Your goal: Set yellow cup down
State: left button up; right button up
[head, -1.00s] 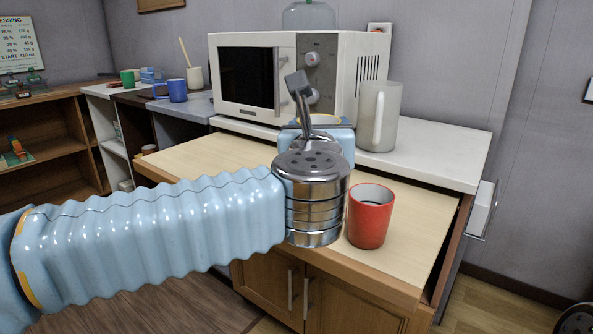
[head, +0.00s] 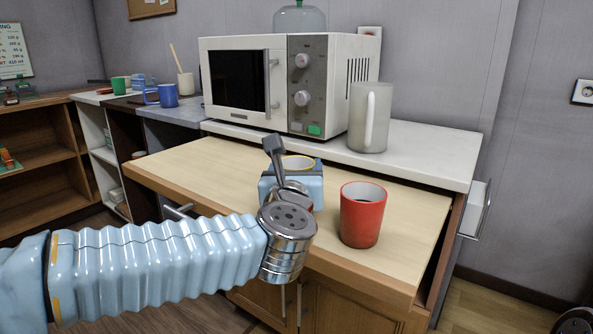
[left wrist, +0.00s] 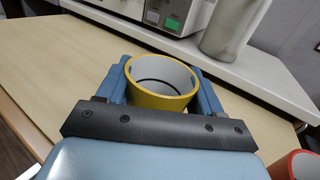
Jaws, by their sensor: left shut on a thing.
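The yellow cup (left wrist: 158,98) is between the fingers of my left gripper in the left wrist view, its open top showing a pale inside. In the head view only the yellow rim (head: 299,162) shows above my left gripper (head: 296,185). The gripper is shut on the cup, over the wooden pull-out board (head: 205,168). I cannot tell whether the cup's base touches the board. My right gripper is not in view.
A red cup (head: 362,216) with dark contents stands on the board just right of my left gripper. Behind are a white microwave (head: 235,80) and a pale pitcher (head: 370,118) on a white counter (head: 425,153). The board's left part is clear.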

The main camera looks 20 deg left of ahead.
pick_arm(q)
jog(key=o, duration=1)
jog(key=shift+o, duration=0.2)
jog(key=shift+r, duration=0.15)
jog(key=s+d, duration=0.2)
jog(key=s, duration=0.9)
jog(key=shift+s, duration=0.4)
